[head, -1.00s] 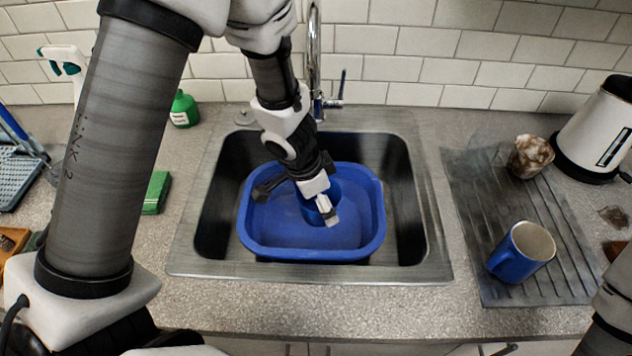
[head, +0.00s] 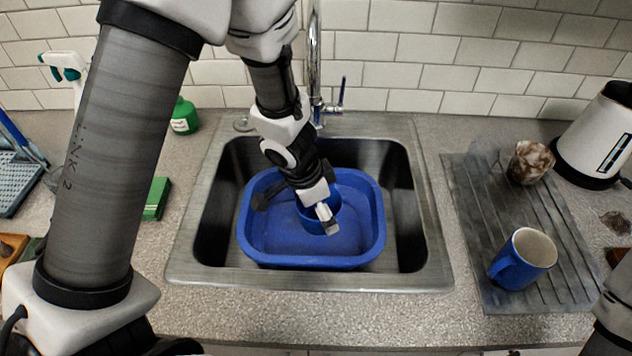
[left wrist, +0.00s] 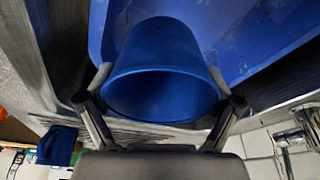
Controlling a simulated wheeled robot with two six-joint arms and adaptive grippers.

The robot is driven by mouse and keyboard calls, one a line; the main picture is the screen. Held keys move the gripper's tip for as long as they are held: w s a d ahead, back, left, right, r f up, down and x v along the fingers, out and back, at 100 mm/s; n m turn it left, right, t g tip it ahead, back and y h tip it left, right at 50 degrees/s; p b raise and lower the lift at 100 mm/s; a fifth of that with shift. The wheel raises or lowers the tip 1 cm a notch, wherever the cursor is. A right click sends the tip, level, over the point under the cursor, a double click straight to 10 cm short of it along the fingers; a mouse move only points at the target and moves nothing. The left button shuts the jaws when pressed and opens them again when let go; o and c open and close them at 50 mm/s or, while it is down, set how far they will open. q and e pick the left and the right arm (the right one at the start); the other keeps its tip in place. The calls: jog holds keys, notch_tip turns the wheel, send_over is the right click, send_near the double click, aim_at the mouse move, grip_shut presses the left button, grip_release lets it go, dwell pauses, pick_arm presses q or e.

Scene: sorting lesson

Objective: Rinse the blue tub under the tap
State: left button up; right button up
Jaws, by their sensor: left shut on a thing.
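The blue tub (head: 336,208) is a small round vessel, in the head view low in the sink and within the outline of a larger blue bowl (head: 377,222). My left gripper (head: 296,207) is shut on it, one finger on each side, and hides part of it. In the left wrist view the tub (left wrist: 157,55) sits between the fingers, its open mouth towards the camera. I cannot tell whether water runs. My right gripper is out of view.
The steel sink (head: 432,240) surrounds the bowl. To the right a drainer mat (head: 480,235) bears a blue mug (head: 523,260) and a stained cup (head: 530,162); a kettle (head: 598,130) stands behind. At left are a green bottle (head: 184,115) and a green sponge (head: 156,200).

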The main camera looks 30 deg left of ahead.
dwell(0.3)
pick_arm(q)
jog(key=s+d+r+p, duration=0.1)
jog(key=s+d+r, duration=0.1)
jog(key=s+r, duration=0.1)
jog(key=shift+s+d+r+p, duration=0.1)
jog(key=shift+s+r+p, duration=0.2)
jog(key=shift+p, duration=0.1)
jog(key=shift+s+d+r, duration=0.2)
jog(key=shift+s+d, duration=0.05)
jog(key=shift+s, duration=0.1)
